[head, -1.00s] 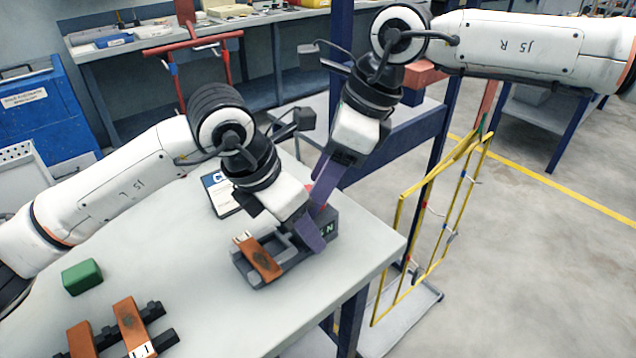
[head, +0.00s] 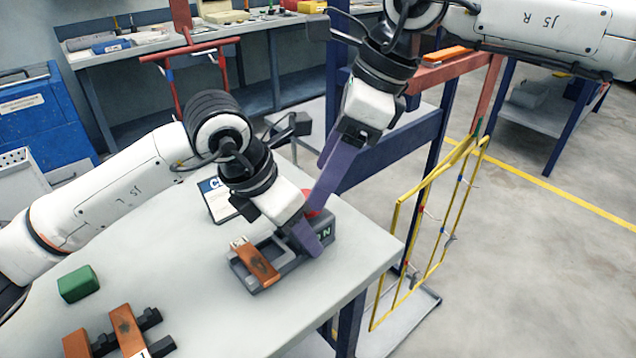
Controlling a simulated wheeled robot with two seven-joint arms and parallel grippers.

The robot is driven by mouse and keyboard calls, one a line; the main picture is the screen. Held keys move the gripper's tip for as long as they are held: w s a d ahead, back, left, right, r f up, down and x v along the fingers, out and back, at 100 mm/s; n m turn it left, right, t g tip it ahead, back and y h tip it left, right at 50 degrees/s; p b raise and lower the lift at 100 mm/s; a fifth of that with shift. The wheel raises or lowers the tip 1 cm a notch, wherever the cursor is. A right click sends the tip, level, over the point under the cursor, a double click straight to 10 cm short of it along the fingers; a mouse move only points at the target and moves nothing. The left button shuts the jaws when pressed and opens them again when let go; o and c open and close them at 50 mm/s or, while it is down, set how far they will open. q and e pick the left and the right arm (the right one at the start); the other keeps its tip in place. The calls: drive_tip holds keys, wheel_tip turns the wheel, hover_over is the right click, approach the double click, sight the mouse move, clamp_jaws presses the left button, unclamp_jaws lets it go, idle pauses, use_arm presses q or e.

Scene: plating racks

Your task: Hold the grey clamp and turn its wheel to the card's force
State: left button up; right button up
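The grey clamp (head: 322,222) stands near the right edge of the table, with an orange-brown plate (head: 258,263) lying across its frame. Its red wheel (head: 312,199) shows only partly, behind the grippers. My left gripper (head: 307,238) reaches down onto the clamp's body; one purple finger lies against the near face and the other is hidden. My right gripper (head: 322,198) comes down from the upper right with purple fingers overlapping the red wheel; I cannot tell whether they touch it. The card (head: 216,198), with a blue header, stands behind my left wrist; its value is unreadable.
A green block (head: 78,283) and a black rack (head: 150,318) with orange-brown plates sit at the table's front left. The table (head: 190,270) is bare between the green block and the clamp.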

drive_tip(key=shift+v, duration=1.85)
drive_tip(key=shift+w+d, duration=0.1)
drive_tip(key=shift+w, duration=0.1)
drive_tip(key=w+r+n+g, duration=0.3)
drive_tip(key=w+n, duration=0.1)
drive_tip(key=n, duration=0.4)
drive_tip(key=shift+n, duration=0.3)
drive_tip(key=x, duration=1.1)
drive_tip(key=shift+s+d+f, duration=0.2)
drive_tip(key=shift+d+f, duration=0.05)
drive_tip(key=shift+d, duration=0.1)
drive_tip(key=shift+c, duration=0.2)
drive_tip(key=c, duration=1)
